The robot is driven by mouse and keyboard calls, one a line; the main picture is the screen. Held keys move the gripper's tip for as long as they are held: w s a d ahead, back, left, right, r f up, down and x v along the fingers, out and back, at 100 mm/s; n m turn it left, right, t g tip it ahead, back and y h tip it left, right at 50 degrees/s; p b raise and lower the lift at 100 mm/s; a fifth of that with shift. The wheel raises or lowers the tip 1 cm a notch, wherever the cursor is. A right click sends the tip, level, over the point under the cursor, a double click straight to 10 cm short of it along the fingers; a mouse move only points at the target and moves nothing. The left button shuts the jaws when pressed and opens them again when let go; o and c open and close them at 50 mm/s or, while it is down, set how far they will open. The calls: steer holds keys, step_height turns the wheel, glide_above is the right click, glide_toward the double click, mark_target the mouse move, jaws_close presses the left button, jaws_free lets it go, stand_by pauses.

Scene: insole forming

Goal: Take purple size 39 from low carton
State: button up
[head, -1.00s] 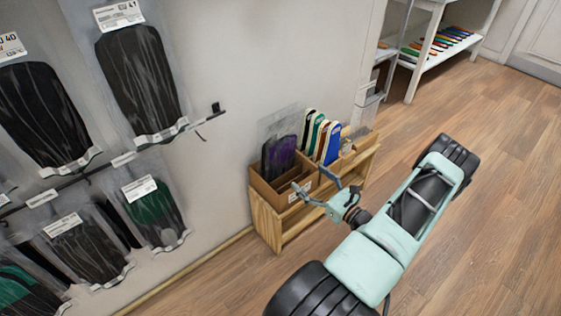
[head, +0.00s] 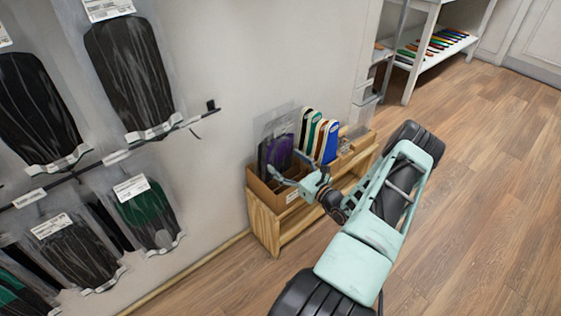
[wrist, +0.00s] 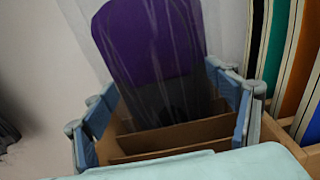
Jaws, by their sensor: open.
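The purple and dark insole in a clear bag (head: 277,153) stands upright in the low cardboard carton (head: 263,191), which sits on a low wooden stand. In the wrist view the purple insole (wrist: 150,40) is straight ahead, between my open fingers, its lower part behind the carton's brown dividers (wrist: 170,137). My gripper (head: 284,172) is open at the carton, one finger on each side of the insole in the wrist view (wrist: 165,105). I cannot tell whether either finger touches the bag. No size label is readable.
Several insoles, green, black, orange and blue, (head: 318,138) stand in the wooden stand (head: 290,225) just right of the carton. The wall is close behind. Bagged insoles (head: 130,75) hang on the wall at left. The floor at right is clear.

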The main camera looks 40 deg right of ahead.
steer(key=c, duration=1.3)
steer(key=shift+r, duration=0.15)
